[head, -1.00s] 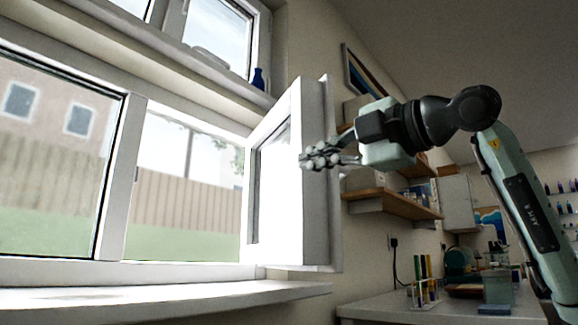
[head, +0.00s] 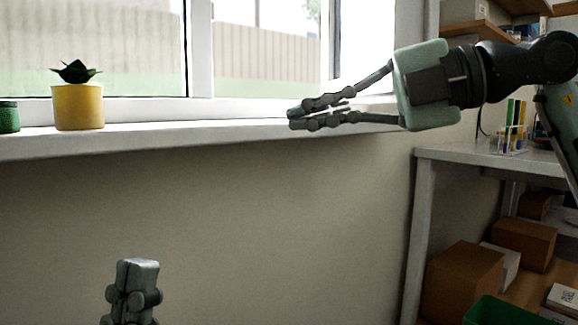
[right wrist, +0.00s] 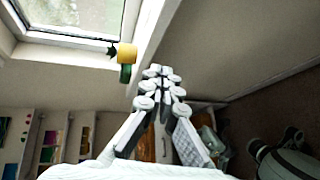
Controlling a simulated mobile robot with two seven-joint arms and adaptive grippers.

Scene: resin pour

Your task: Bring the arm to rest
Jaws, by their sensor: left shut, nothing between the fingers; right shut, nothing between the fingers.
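My right gripper (head: 292,119) reaches in from the right in the head view, its fingers pointing left in front of the window sill. It is shut and empty. Its fingers also show in the right wrist view (right wrist: 160,72), tips together with nothing between them. My left gripper (head: 138,264) shows only at the bottom left of the head view, fingers pointing up, shut and empty. The rest of the left arm is out of the picture.
A yellow pot (head: 78,108) with a dark plant and a green pot (head: 8,117) stand on the sill (head: 200,134). At right is a workbench (head: 490,160) with a rack of coloured tubes (head: 514,128); boxes (head: 465,280) sit below. The wall under the sill is clear.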

